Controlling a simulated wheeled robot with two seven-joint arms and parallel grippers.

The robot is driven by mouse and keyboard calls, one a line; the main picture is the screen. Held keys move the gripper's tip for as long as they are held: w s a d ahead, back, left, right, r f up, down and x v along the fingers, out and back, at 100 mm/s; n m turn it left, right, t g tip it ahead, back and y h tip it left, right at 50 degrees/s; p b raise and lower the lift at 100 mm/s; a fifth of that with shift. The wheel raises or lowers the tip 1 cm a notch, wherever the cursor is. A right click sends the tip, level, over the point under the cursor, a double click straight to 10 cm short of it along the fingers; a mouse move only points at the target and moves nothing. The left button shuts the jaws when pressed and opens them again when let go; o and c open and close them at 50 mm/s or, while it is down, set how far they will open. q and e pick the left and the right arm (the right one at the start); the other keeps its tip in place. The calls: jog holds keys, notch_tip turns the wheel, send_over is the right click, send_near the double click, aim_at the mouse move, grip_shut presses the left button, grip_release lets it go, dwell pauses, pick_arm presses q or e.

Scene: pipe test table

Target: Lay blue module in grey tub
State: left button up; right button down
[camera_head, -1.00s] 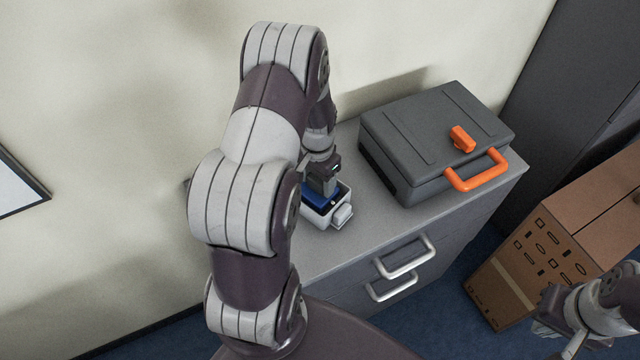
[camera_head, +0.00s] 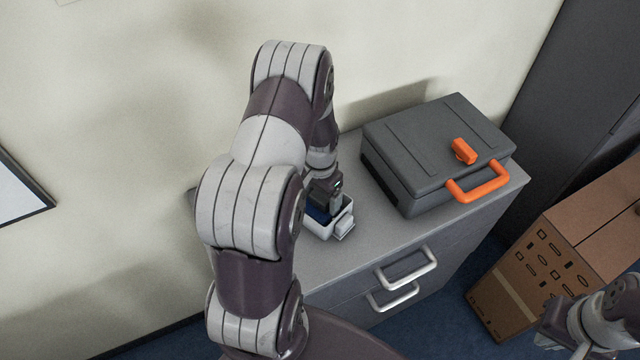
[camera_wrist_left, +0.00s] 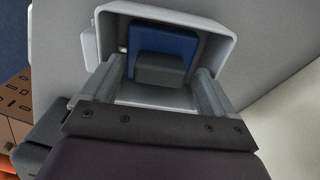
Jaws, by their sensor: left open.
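The light grey tub (camera_head: 322,231) stands on the cabinet top. The blue module (camera_head: 318,214) is inside it, partly hidden by my left gripper (camera_head: 328,207). In the left wrist view the blue module (camera_wrist_left: 160,45), with a dark grey block on it, lies within the walls of the tub (camera_wrist_left: 222,24). My left gripper (camera_wrist_left: 164,88) is open, its fingers apart on either side of the grey block, with gaps visible. My right gripper (camera_head: 550,335) is at the lower right, away from the tub; its jaws are too unclear to read.
A dark grey case (camera_head: 435,145) with an orange handle and latch stands right of the tub on the cabinet (camera_head: 385,232). A cardboard box (camera_head: 560,250) stands on the floor at right. A wall is behind the cabinet. Some cabinet top is free around the tub.

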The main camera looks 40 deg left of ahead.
aim_at(320, 197)
pick_arm(q)
notch_tip(320, 197, up, 11)
jog(key=b, duration=0.3)
jog(key=s+d+b, duration=0.1)
jog(key=s+d, duration=0.3)
jog(key=d, duration=0.3)
jog(key=s+d+f+t+b, duration=0.1)
jog(key=s+d, duration=0.4)
jog(key=d, duration=0.2)
jog(key=shift+s+d+n, duration=0.3)
jog(key=shift+d+n, duration=0.05)
jog(key=shift+n, duration=0.05)
jog(key=shift+f, duration=0.1)
